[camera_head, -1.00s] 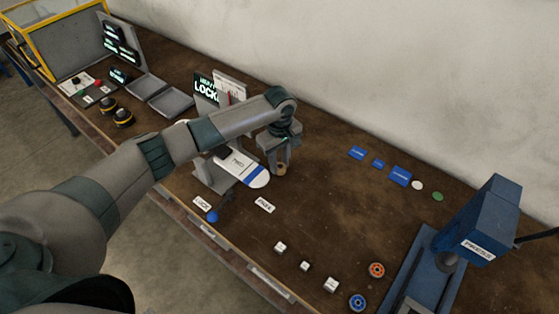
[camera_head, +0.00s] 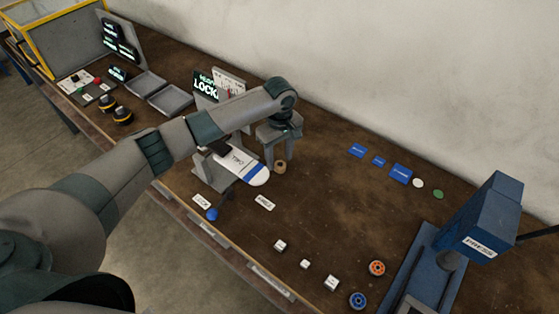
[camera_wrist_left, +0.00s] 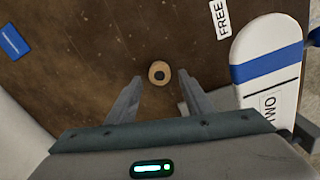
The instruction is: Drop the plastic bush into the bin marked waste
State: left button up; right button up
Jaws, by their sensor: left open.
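The plastic bush, a small tan ring with a dark hole (camera_head: 280,167), sits on the brown bench. It also shows in the left wrist view (camera_wrist_left: 159,72), just ahead of and between the fingertips. My left gripper (camera_head: 282,157) is open and empty close by the bush, its fingers (camera_wrist_left: 161,82) pointing towards it. Two shallow grey trays, one farther (camera_head: 145,85) and one nearer (camera_head: 170,101), lie at the upper left; I cannot read a waste mark on them. My right gripper is not in view.
A white, blue-striped board marked TWO (camera_head: 241,165) is beside the gripper on a grey stand. A blue press (camera_head: 486,220) stands at the right. Small white blocks and orange and blue rings lie in front.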

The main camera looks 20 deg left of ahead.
aim_at(280, 164)
pick_arm(q)
notch_tip(280, 164, up, 10)
jog(key=b, duration=0.3)
jog(key=shift+r, duration=0.2)
